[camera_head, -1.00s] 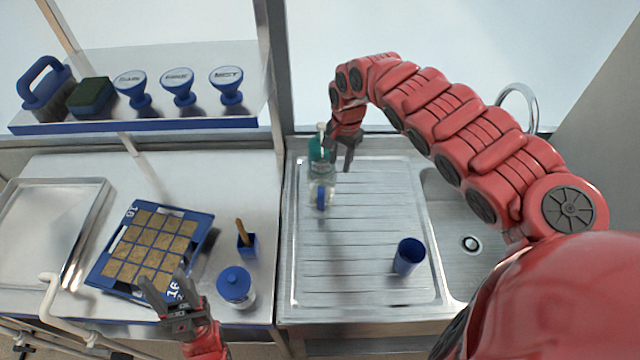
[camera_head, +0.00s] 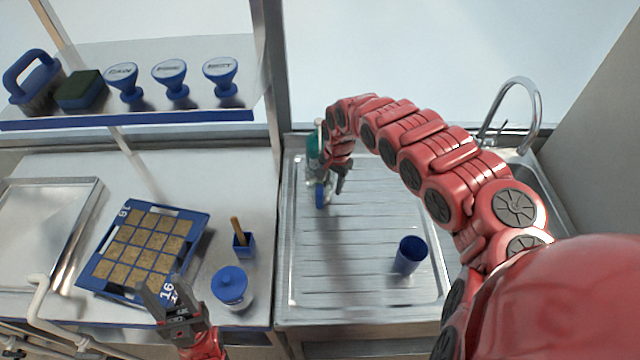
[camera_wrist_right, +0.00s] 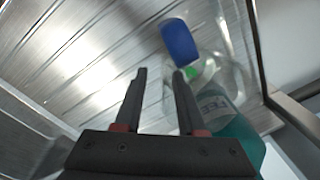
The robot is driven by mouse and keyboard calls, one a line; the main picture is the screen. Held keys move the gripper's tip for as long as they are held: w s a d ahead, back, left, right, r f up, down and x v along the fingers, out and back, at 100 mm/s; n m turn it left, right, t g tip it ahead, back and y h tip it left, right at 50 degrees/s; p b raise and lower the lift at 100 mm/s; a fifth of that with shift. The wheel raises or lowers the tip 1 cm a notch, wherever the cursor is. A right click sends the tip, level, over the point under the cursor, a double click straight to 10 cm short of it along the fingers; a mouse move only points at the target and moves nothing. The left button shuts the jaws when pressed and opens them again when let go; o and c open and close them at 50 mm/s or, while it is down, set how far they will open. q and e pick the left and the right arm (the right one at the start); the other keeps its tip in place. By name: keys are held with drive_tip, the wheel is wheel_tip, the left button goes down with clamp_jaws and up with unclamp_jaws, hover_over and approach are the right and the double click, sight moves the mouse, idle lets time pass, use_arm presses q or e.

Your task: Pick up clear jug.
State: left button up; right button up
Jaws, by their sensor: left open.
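The clear jug stands on the ribbed drainboard at its back left, with a blue part on its near side (camera_head: 320,196). My left gripper (camera_head: 163,292) is open and empty near the front of the left counter.
A teal bottle (camera_head: 313,153) stands close behind the jug; its label shows in the right wrist view (camera_wrist_right: 212,108). A blue cup (camera_head: 408,256) stands on the drainboard (camera_head: 350,270). A seed tray (camera_head: 108,262) and blue-lidded jar (camera_head: 231,287) are on the left counter.

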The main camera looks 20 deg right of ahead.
sight(330, 198)
drive_tip(key=f, duration=0.2)
drive_tip(key=shift+w+a+f+p, duration=0.2)
drive_tip(key=shift+w+f+p, duration=0.1)
drive_tip(key=shift+f+p, duration=0.1)
drive_tip(key=shift+d+f, duration=0.15)
drive_tip(key=shift+f, duration=0.25)
clamp_jaws()
idle(0.9)
